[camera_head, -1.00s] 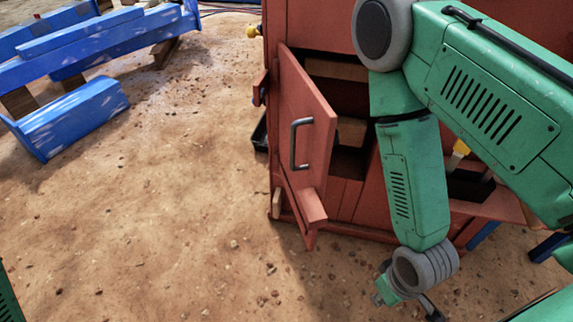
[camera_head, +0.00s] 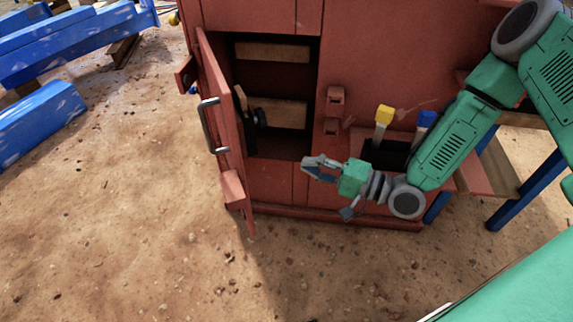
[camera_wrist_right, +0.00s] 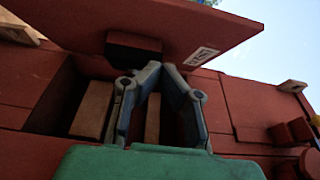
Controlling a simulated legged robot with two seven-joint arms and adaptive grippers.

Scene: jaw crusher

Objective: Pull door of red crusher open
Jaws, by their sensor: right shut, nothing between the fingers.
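The red crusher (camera_head: 400,50) stands ahead, its dark cabinet opening (camera_head: 275,145) showing wooden bars (camera_head: 272,52) inside. Its red door (camera_head: 222,85) is hinged on the left and stands swung out toward me. A grey bar handle (camera_head: 211,125) is on the door's outer face. My right gripper (camera_head: 312,165) is shut and empty in front of the lower right corner of the opening, apart from the door. In the right wrist view, the gripper (camera_wrist_right: 156,68) shows with closed tips before the opening; a red panel with a label, seemingly the door (camera_wrist_right: 200,22), spans above. My left gripper is out of view.
Yellow-topped (camera_head: 384,115) and blue-topped (camera_head: 427,120) levers stand right of the opening, close to my right arm. Blue beams (camera_head: 70,45) lie at the upper left. The dirt ground (camera_head: 120,210) left of the door is clear.

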